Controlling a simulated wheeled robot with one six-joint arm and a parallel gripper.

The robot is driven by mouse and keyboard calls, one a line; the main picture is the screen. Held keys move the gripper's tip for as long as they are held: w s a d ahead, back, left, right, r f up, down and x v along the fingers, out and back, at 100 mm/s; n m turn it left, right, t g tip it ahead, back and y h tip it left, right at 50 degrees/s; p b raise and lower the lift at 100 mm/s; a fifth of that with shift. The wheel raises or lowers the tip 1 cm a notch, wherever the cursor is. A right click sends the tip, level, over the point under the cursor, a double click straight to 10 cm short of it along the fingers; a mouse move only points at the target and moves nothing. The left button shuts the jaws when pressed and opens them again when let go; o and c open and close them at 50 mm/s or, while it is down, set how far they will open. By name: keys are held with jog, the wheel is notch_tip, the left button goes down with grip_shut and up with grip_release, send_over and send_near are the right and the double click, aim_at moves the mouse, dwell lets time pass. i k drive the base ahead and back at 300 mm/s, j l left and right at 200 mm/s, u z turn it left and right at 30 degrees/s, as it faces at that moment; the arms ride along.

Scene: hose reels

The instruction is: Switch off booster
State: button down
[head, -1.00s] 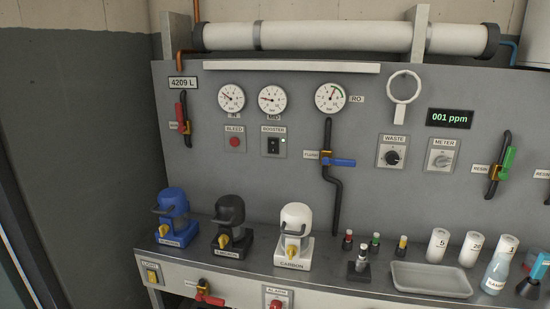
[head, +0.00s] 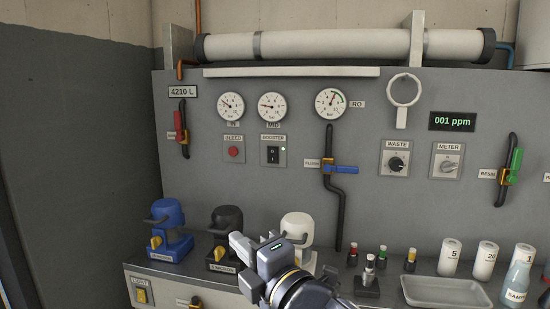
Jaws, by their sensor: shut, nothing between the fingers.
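The booster switch (head: 273,154) is a black rocker on a light plate, in the middle left of the grey panel in the head view. A small pale lamp (head: 283,149) shows at the plate's right edge. The BOOSTER label (head: 273,138) sits just above it. My gripper (head: 240,243) is at the bottom centre, in front of the housings on the bench, below and apart from the switch. It is shut and holds nothing. The rocker's exact tilt is too small to tell.
The red BLEED button (head: 233,152) is just left of the switch. The FLUSH valve's blue handle (head: 346,169) and black pipe are to the right. Blue (head: 169,228), black (head: 227,233) and white (head: 298,229) housings stand on the bench below. The panel around the switch is clear.

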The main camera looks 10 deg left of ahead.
aim_at(273, 152)
jog(key=i+j, duration=0.1)
jog(key=i, duration=0.35)
jog(key=i+j+z, duration=0.15)
jog(key=i, duration=0.3)
jog(key=i+j, duration=0.1)
jog(key=i, duration=0.35)
jog(key=z, duration=0.05)
